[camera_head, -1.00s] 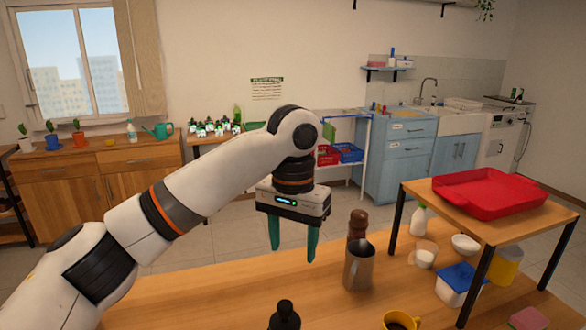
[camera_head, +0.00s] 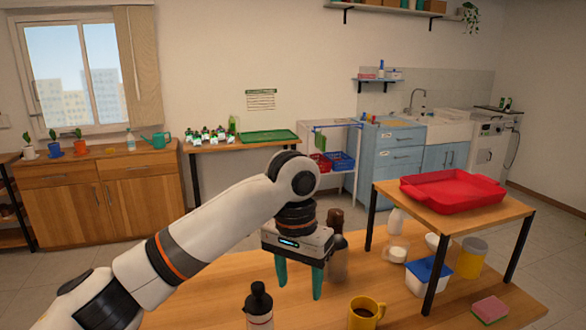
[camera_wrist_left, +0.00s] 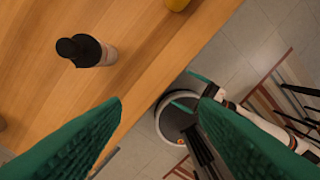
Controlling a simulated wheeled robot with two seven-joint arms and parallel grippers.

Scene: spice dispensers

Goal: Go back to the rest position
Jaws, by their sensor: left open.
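My left gripper (camera_head: 299,284) is open above the wooden table (camera_head: 205,262), in the middle of the head view. Nothing is between its green fingers, which also show apart and empty in the left wrist view (camera_wrist_left: 160,108). A black-capped bottle (camera_head: 259,308) stands upright near the table's front, below and left of the fingers. The bottle also shows in the left wrist view (camera_wrist_left: 95,52). Small green finger-like parts, perhaps of my right gripper (camera_wrist_left: 191,92), show over the floor in the left wrist view. Their opening is unclear.
A grey pitcher (camera_head: 340,264) and a brown-topped mill (camera_head: 335,218) stand close behind the gripper. A yellow mug (camera_head: 367,314) stands right of the bottle. A raised shelf (camera_head: 420,207) with a red tray (camera_head: 452,191) is at right. The table's left part is clear.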

